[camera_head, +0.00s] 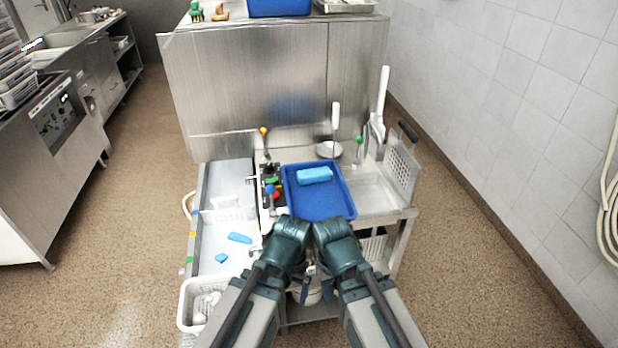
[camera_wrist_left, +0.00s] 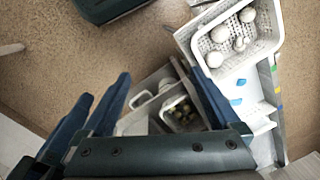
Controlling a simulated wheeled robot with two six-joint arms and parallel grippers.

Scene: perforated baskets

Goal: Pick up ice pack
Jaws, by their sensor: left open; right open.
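A light-blue ice pack (camera_head: 314,175) lies in the far part of a blue tray (camera_head: 322,204) on the metal cart in the head view. Two smaller light-blue pieces, one longer (camera_head: 240,238) and one shorter (camera_head: 221,257), lie on the left worktop. They also show in the left wrist view, right of my fingers (camera_wrist_left: 235,102). My left gripper (camera_head: 304,292) hangs downward at the cart's near edge, below the tray in the picture. In the left wrist view my left gripper (camera_wrist_left: 158,76) is open, with nothing between its fingers. My right gripper (camera_head: 327,290) hangs beside it, open and partly hidden by my wrist.
A white perforated basket (camera_head: 187,316) with several white round items stands at the near left; it also shows in the left wrist view (camera_wrist_left: 265,43). Utensils and coloured pieces crowd the tray's left side. A steel cabinet (camera_head: 270,90) stands behind.

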